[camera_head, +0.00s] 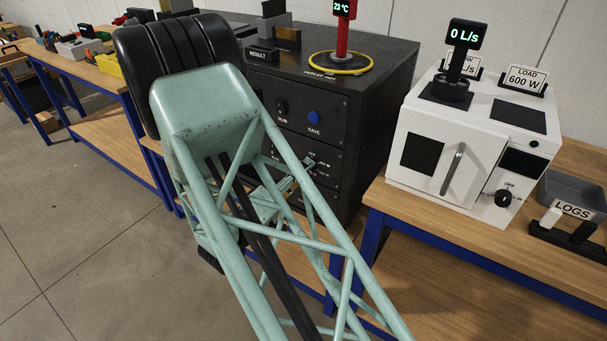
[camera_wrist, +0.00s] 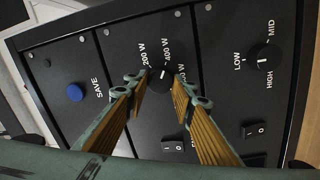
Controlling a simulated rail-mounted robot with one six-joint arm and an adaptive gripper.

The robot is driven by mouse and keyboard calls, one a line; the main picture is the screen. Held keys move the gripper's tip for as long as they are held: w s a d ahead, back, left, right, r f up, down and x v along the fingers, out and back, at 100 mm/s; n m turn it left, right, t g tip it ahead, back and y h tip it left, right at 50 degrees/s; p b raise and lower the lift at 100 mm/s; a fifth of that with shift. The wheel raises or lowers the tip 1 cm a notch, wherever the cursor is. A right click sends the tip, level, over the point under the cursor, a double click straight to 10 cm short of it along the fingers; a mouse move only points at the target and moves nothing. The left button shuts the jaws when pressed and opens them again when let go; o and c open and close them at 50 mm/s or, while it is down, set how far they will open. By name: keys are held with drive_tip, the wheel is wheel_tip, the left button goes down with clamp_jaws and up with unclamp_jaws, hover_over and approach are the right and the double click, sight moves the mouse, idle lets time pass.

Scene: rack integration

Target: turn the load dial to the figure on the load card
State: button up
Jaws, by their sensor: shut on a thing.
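The load dial (camera_wrist: 159,79) is a black knob on the dark front panel, between "200 W" and "400 W" labels and a third label partly hidden by a finger. My gripper (camera_wrist: 158,86) has one fingertip on each side of the knob and is shut on it. A small pale mark shows on the knob, but the exact figure it points at is hard to tell. The load card (camera_head: 526,79) reads "LOAD 600 W" and stands on the white cabinet at the right of the head view. In the head view my arm hides much of the panel around the gripper.

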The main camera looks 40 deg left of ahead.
drive_tip(key=m, duration=1.2)
drive_tip(key=shift+r+g+h, duration=0.15)
drive_tip(key=shift+g+h, duration=0.15)
drive_tip(key=shift+g, duration=0.1)
drive_tip(key=o, duration=0.8)
drive_tip(key=shift+o, duration=0.2)
drive_tip(key=shift+s, duration=0.1)
drive_tip(key=s, duration=1.1)
drive_tip(key=shift+s, duration=0.35)
idle(0.3)
